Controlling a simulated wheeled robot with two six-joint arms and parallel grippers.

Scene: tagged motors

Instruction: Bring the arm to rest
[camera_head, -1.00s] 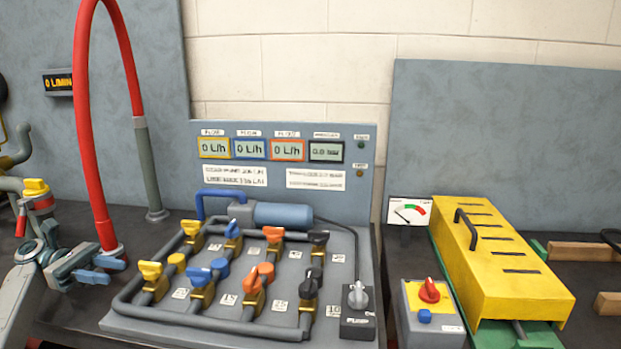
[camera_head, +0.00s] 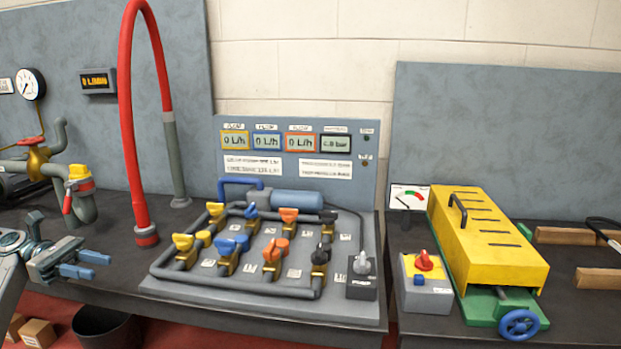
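My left gripper (camera_head: 88,264) shows at the left edge, with its grey body and two blue fingers pointing right. The fingers are apart with a gap between them, and nothing shows in that gap. It hangs in front of the dark bench (camera_head: 120,272), left of the grey valve panel (camera_head: 338,308) and clear of it. My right arm and gripper are not in view.
A red hose (camera_head: 126,110) arches up behind the gripper. A yellow-capped pipe (camera_head: 78,178) stands at the left. A yellow-covered machine (camera_head: 490,245) and a red-knob switch box (camera_head: 425,285) stand right. Boxes (camera_head: 38,333) and a dark bin (camera_head: 105,328) are on the red floor.

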